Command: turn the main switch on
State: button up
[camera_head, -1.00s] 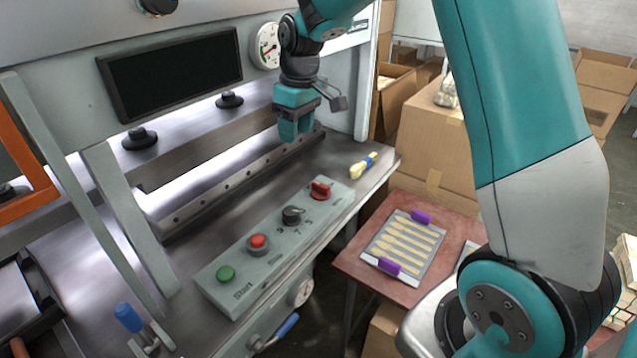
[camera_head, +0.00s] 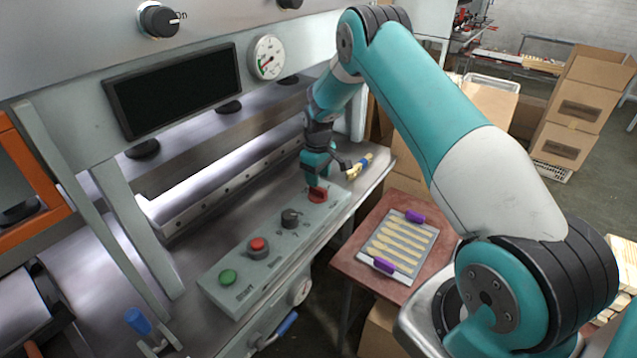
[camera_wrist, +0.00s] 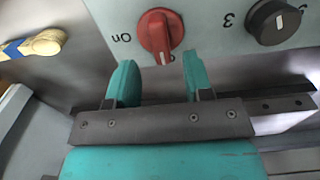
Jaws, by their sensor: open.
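The red rotary switch (camera_head: 318,194) sits at the far right end of the grey control panel (camera_head: 222,292). In the wrist view the red switch (camera_wrist: 158,34) has an "On" label to its left. Its handle's white mark points down in that picture, at a label partly hidden by my gripper. My gripper (camera_head: 316,172) is just above and behind the switch in the head view. In the wrist view my gripper (camera_wrist: 158,80) is open and empty, its teal fingers short of the knob and to either side of its line. Contact cannot be told.
A black knob (camera_head: 291,217), a red button (camera_head: 258,246) and a green button (camera_head: 228,277) line the panel. A bundle of wooden spoons (camera_head: 358,166) lies right of my gripper. A tray of spoons (camera_head: 432,232) rests on the red side table. Another black knob (camera_head: 158,19) is on the upper housing.

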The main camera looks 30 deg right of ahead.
aim_at(318, 192)
jog(key=shift+f+p, duration=0.55)
jog(key=shift+f, duration=1.95)
grip_shut()
